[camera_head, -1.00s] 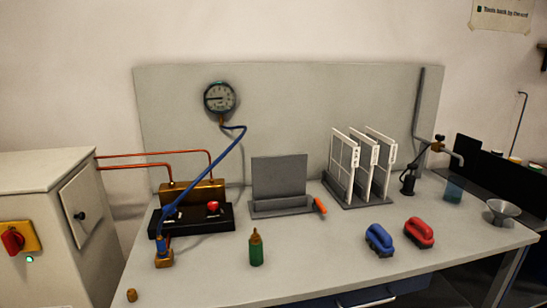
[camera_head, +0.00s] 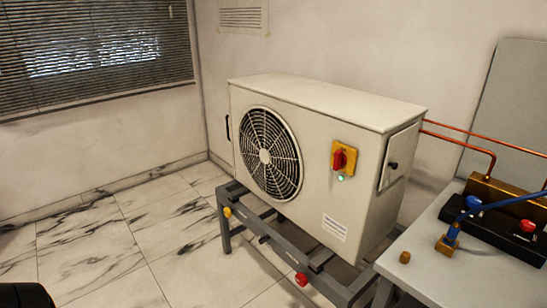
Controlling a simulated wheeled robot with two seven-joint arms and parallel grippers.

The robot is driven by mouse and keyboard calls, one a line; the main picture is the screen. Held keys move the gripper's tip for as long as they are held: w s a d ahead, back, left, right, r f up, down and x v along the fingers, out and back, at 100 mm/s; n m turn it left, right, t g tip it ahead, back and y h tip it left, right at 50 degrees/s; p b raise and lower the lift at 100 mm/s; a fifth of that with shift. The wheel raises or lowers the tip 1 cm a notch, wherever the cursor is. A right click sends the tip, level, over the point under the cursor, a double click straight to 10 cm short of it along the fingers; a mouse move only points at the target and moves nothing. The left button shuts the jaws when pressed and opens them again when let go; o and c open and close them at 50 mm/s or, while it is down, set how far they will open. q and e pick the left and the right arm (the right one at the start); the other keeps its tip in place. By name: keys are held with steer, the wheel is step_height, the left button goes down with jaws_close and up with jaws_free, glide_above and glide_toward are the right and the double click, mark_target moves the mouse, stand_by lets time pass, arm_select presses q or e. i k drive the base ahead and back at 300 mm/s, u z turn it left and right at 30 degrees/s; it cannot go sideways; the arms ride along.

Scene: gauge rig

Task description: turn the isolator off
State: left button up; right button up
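The isolator (camera_head: 343,160) is a red rotary knob on a yellow plate, on the front of a cream outdoor unit (camera_head: 315,120), to the right of its round fan grille (camera_head: 269,155). A small green light (camera_head: 340,178) glows just below the knob. Neither of my grippers shows in the head view.
The unit stands on a grey metal frame (camera_head: 290,252) with a red knob (camera_head: 301,279) and a yellow knob on it. The workbench (camera_head: 420,240) with a brass manifold (camera_head: 498,195) and blue hose is at the right. Copper pipes (camera_head: 455,144) join them.

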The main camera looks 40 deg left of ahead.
mark_target(340, 159)
steer(key=u, duration=2.8)
steer(key=i, duration=2.45)
steer(key=z, duration=3.1)
